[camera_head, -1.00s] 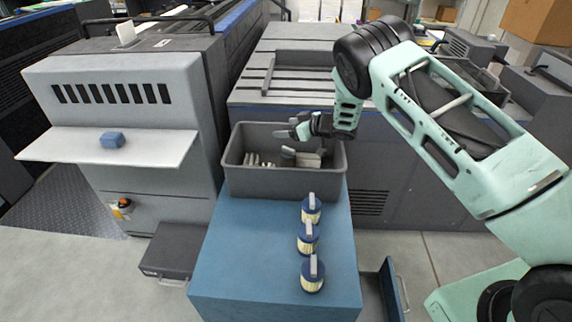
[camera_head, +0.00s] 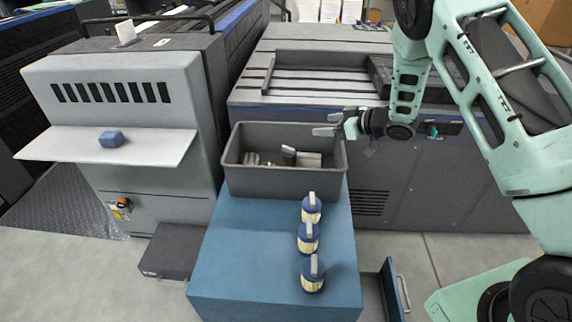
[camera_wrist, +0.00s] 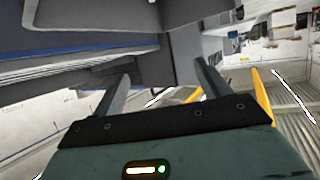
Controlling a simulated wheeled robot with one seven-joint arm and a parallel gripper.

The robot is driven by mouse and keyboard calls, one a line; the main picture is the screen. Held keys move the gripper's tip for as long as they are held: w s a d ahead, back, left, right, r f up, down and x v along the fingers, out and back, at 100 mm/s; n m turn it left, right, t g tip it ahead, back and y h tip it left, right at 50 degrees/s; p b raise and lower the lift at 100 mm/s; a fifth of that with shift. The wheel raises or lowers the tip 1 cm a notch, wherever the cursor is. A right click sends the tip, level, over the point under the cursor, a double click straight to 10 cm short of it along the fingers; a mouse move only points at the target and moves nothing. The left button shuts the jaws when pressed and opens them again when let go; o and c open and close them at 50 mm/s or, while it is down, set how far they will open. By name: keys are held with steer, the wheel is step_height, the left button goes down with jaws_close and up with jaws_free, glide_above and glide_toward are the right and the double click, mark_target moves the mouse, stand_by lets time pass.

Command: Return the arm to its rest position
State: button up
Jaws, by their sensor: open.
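My gripper (camera_head: 334,125) is above the right rim of the grey bin in the head view, pointing left. It is open, with nothing between its fingers. In the wrist view its two fingers (camera_wrist: 158,90) stand apart, with machine surfaces and floor beyond them. My mint-green arm comes in from the right, and its elbow reaches the top edge of the head view. The grey bin (camera_head: 240,178) stands on a blue cabinet (camera_head: 250,255) and holds several grey and pale parts, partly hidden by its walls.
Several blue-topped cylinders (camera_head: 308,238) stand in a row on the cabinet's right side. A blue block (camera_head: 111,139) lies on the left machine's white shelf (camera_head: 60,147). A drawer (camera_head: 393,290) is open at lower right. A large grey machine (camera_head: 425,185) stands behind my arm.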

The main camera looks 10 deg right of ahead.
steer(key=shift+v, duration=1.05)
steer(key=s+a+r+m+g+h+p, duration=0.1)
steer(key=s+a+r+h, duration=0.25)
steer(key=a+r, duration=0.2)
steer(key=s+a+r+m+g+h+p, duration=0.1)
steer(key=s+a+r+m+h, duration=0.1)
steer(key=s+a+r, duration=0.4)
steer(key=s+a+r+g+h, duration=0.1)
steer(key=s+g, duration=0.1)
steer(key=s, duration=0.8)
steer(key=s+a+r+n+g+h+p, duration=0.1)
steer(key=s+a+g, duration=0.1)
steer(key=s, duration=0.9)
steer(key=s+a+r+n+g+h+p, duration=0.1)
steer(key=s+g, duration=0.3)
steer(key=s, duration=0.7)
steer(key=shift+s+a+r, duration=0.2)
steer(key=shift+a+r, duration=0.05)
steer(key=shift+a, duration=0.45)
